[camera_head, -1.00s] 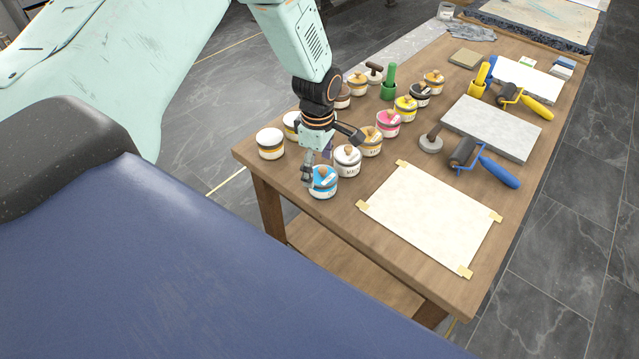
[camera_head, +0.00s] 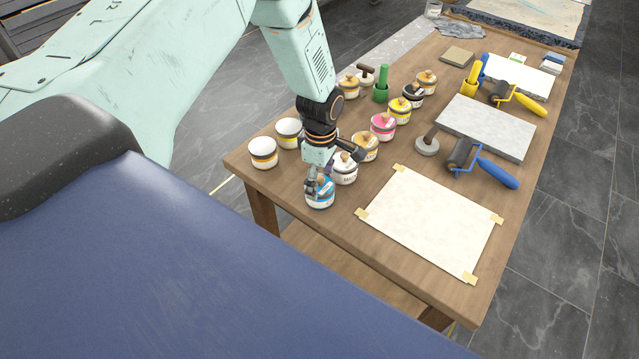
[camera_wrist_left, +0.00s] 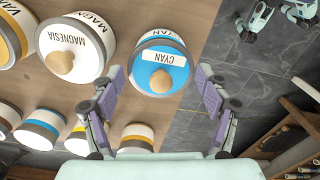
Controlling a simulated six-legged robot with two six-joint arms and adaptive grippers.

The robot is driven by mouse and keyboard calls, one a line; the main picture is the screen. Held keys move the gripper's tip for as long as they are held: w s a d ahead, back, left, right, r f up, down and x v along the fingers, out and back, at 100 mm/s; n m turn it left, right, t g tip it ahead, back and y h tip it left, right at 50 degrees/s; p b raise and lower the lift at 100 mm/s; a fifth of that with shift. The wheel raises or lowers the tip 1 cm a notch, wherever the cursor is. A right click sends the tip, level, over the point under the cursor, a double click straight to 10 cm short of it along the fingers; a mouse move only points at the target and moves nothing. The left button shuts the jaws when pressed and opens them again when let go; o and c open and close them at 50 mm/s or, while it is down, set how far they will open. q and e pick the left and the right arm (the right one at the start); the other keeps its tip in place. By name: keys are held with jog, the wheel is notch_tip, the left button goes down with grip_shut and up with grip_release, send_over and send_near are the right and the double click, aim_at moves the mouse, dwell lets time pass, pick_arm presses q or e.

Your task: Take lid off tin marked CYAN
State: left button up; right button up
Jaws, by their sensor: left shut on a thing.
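The tin marked CYAN (camera_head: 319,204) stands at the near left edge of the table, with a blue lid and a wooden knob. In the left wrist view its blue lid (camera_wrist_left: 147,74) shows the CYAN label and the round knob. My left gripper (camera_head: 320,184) reaches down over this tin from above and hides part of its lid. The lid appears seated on the tin. My right gripper is not in view.
The MAGNESIA tin (camera_head: 344,172) stands close beside the CYAN tin. Several other tins stand behind, among them a pink-lidded one (camera_head: 383,126). A taped paper sheet (camera_head: 430,220) lies to the right. A stone slab (camera_head: 485,126) and a blue-handled roller (camera_head: 497,172) lie beyond it.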

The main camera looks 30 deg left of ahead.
pick_arm(q)
jog(key=shift+s+d+r, duration=0.15)
jog(key=shift+s, duration=0.05)
jog(key=c, duration=0.6)
jog(key=shift+c, duration=0.7)
jog(key=shift+s, duration=0.1)
